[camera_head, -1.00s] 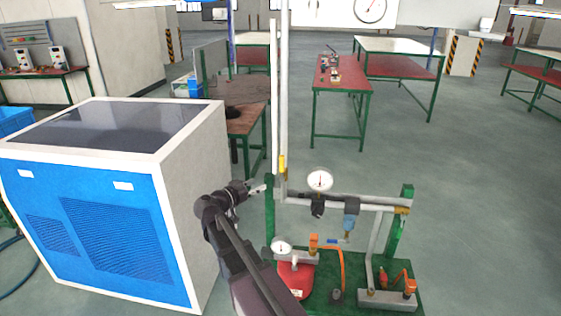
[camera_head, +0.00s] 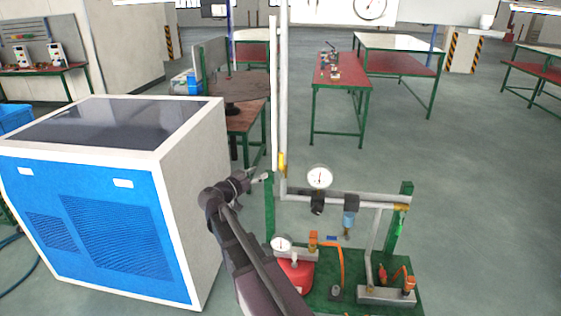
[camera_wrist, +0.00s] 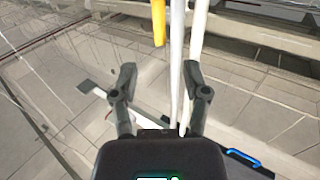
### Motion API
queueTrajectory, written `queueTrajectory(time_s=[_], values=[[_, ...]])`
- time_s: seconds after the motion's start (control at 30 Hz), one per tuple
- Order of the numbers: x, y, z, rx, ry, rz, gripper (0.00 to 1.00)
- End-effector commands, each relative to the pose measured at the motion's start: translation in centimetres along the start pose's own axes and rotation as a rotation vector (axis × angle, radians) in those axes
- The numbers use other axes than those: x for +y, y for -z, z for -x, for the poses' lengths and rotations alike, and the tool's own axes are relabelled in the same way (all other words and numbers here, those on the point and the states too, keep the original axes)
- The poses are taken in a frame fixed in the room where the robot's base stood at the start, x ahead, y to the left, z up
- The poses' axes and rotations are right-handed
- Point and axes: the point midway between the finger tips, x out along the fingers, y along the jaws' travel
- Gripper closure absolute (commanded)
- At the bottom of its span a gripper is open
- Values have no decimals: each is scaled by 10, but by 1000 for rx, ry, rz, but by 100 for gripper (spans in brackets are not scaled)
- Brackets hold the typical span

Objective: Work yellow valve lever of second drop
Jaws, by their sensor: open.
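The yellow valve lever (camera_head: 282,164) stands upright on a white vertical pipe at the left of the gas rig. In the wrist view the yellow lever (camera_wrist: 158,22) is at the top centre, beyond the fingertips. My gripper (camera_head: 265,177) is just left of the lever and slightly lower, apart from it. In the wrist view my gripper (camera_wrist: 160,78) is open, its two fingers spread and nothing gripped. White pipes (camera_wrist: 176,65) run between and past the fingers in that view; I cannot tell their depth there.
A pressure gauge (camera_head: 320,177) and grey horizontal piping stand right of the lever. A green post (camera_head: 270,210) is just below my gripper. A red cylinder (camera_head: 294,276) and orange hoses sit on the green base. A large blue-and-white cabinet (camera_head: 120,220) stands at left.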

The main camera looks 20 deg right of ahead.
Motion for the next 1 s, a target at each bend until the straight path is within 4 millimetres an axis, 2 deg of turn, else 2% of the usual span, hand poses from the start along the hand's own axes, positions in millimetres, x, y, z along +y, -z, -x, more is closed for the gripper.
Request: queueTrajectory(time_s=[0.6,0.8,1.0], values=[[-1,0,-89,0,-1,0,40],[-1,0,-108,0,1,0,40],[-1,0,-114,0,2,0,40]])
